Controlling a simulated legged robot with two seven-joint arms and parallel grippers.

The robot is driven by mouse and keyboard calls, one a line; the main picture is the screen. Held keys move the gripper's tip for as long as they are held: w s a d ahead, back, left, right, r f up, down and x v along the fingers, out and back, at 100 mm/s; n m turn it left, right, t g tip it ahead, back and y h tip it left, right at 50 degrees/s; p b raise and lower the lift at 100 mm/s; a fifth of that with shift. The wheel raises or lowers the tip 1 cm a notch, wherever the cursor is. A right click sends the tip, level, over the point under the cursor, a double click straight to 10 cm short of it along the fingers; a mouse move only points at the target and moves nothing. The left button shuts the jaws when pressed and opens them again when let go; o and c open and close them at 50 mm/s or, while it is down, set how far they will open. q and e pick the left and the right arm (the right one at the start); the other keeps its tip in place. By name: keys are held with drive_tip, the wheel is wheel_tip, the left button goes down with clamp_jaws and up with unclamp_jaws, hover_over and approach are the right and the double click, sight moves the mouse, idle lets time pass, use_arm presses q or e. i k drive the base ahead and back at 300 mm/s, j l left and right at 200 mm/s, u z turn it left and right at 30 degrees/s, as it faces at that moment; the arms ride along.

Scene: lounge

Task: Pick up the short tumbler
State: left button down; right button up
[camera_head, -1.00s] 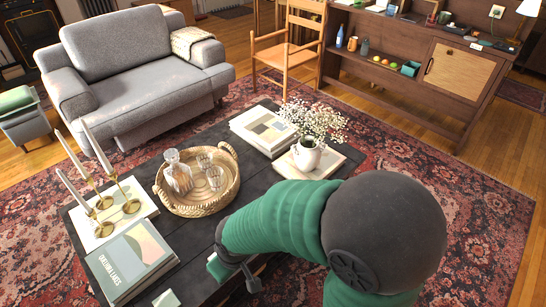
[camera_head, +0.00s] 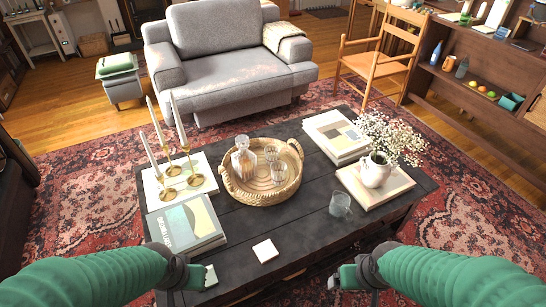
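Two clear glass tumblers stand in the round wicker tray (camera_head: 236,192) on the dark coffee table: one farther back (camera_head: 271,153) and one nearer (camera_head: 278,172). I cannot tell surely which is the short one. A clear glass (camera_head: 340,204) with what looks like a handle stands on the table, right of the tray. My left gripper (camera_head: 210,277) is at the table's near edge, below the book, apart from all glasses. My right gripper (camera_head: 334,281) is near the front edge, below the clear glass. Neither appears to hold anything; their finger openings are unclear.
A stoppered decanter (camera_head: 241,160) stands in the tray beside the tumblers. Brass candlesticks (camera_head: 170,170) and a book (camera_head: 186,224) are left. A white coaster (camera_head: 265,251) lies in front. Stacked books (camera_head: 337,137) and a flower vase (camera_head: 375,171) are right. Table between coaster and glass is clear.

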sight(272, 151)
drive_tip(key=l+u, duration=0.15)
drive_tip(key=u, duration=0.55)
drive_tip(key=i+l+u, duration=0.15)
drive_tip(key=l+u, duration=0.2)
drive_tip(key=l, duration=0.4)
drive_tip(key=i+l+u, duration=0.1)
drive_tip(key=l+u, duration=0.25)
drive_tip(key=l, duration=1.05)
